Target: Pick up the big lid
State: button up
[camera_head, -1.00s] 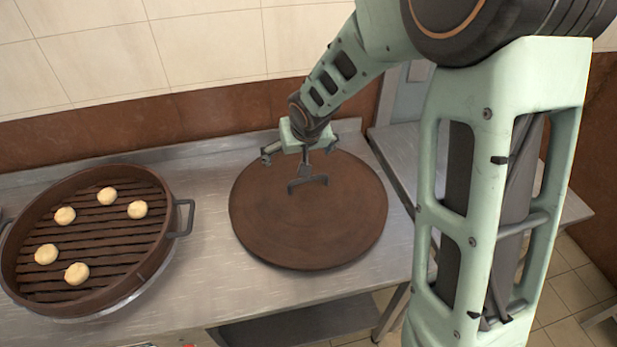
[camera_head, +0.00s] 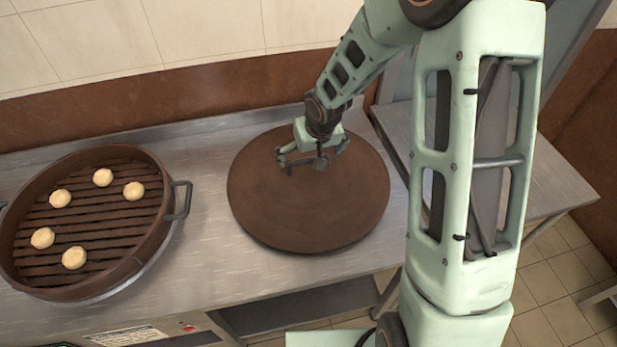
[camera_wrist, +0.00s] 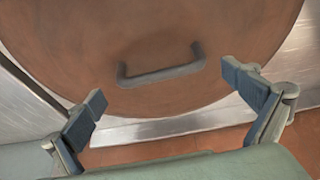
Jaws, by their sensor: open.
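The big lid (camera_head: 300,215) is a flat, round brown disc lying on the steel counter. Its grey bar handle (camera_wrist: 165,72) stands up from its top in the wrist view; in the head view it is partly hidden by my gripper. My gripper (camera_head: 312,153) is open and empty over the back half of the lid. In the wrist view, its two fingers (camera_wrist: 162,84) are spread wide, one toward each end of the handle. I see no contact with the handle.
A round brown steamer (camera_head: 150,255) with a slatted floor and several pale buns stands left of the lid, its side handle (camera_head: 180,200) toward the lid. A tiled wall (camera_head: 200,35) is behind the counter. A lower steel table (camera_head: 545,180) stands to the right.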

aim_at(309, 158)
jog(key=x, duration=0.3)
jog(key=shift+f, duration=0.15)
jog(key=c, duration=1.7)
jog(key=shift+c, duration=0.9)
